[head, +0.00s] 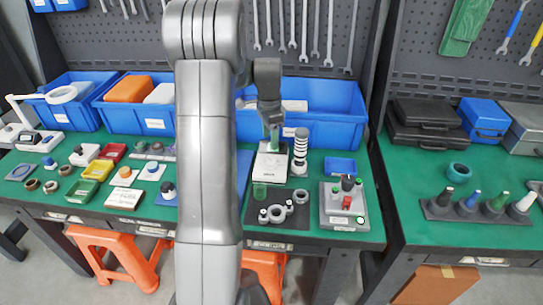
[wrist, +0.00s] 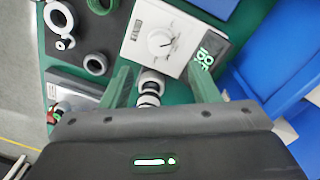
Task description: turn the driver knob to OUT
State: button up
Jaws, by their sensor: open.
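A white box with a round knob (wrist: 160,42) on its top face appears in the wrist view; I take this as the driver knob. The box has a small dark label and a lit green display (wrist: 205,58), whose text I cannot read. I cannot tell which setting the knob points to. In the head view the white box (head: 265,172) stands on the green bench, partly behind my arm and gripper. My gripper (head: 272,132) is above the box. In the wrist view its green fingers are wide apart with nothing held, and the knob lies beyond their tips.
A black-and-white ringed post (head: 300,152) stands just right of the box; it also shows between my fingers in the wrist view (wrist: 150,88). Blue bins (head: 330,108) line the back. A dark mat with rings (head: 301,197) and a grey switch unit (head: 344,206) are in front.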

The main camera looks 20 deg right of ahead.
aim_at(271, 160)
notch_tip(271, 160, down, 9)
jog(key=shift+s+r+p, duration=0.1)
jog(key=shift+s+p, duration=0.05)
jog(key=shift+p, duration=0.15)
jog(key=c, duration=1)
